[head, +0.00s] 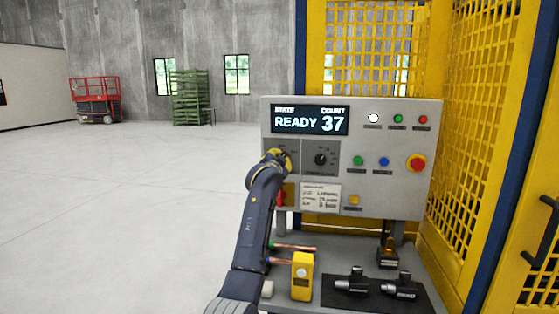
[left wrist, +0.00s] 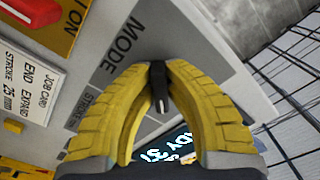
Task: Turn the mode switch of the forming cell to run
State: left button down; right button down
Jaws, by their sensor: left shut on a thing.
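The mode switch is a small black knob with a white pointer line (left wrist: 158,88) on a dark grey plate lettered MODE (left wrist: 122,50). My left gripper (left wrist: 160,72) has its yellow fingers closed on either side of the knob. In the left wrist view the pointer line faces the bottom of the picture. In the head view my left gripper (head: 276,158) covers the knob, at the left part of the forming cell's control panel (head: 395,135). The display (head: 310,120) reads READY 37. My right gripper is not in view.
A stroke knob (head: 320,159), lit buttons and a red stop button (head: 417,163) share the panel. A red handle (left wrist: 35,8) and a job card (left wrist: 25,80) are nearby. Below, the bench holds a yellow device (head: 302,276), copper tubes and black tools on a mat (head: 375,301).

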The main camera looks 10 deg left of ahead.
pick_arm(q)
jog(key=n, duration=0.4)
jog(key=shift+d+n, duration=0.1)
jog(key=shift+n, duration=0.2)
jog(key=shift+d+n, duration=0.1)
jog(key=shift+n, duration=2.1)
jog(key=c, duration=1.4)
grip_release()
jog(key=s, duration=1.2)
jog(key=shift+d, duration=0.25)
jog(key=shift+f, duration=0.1)
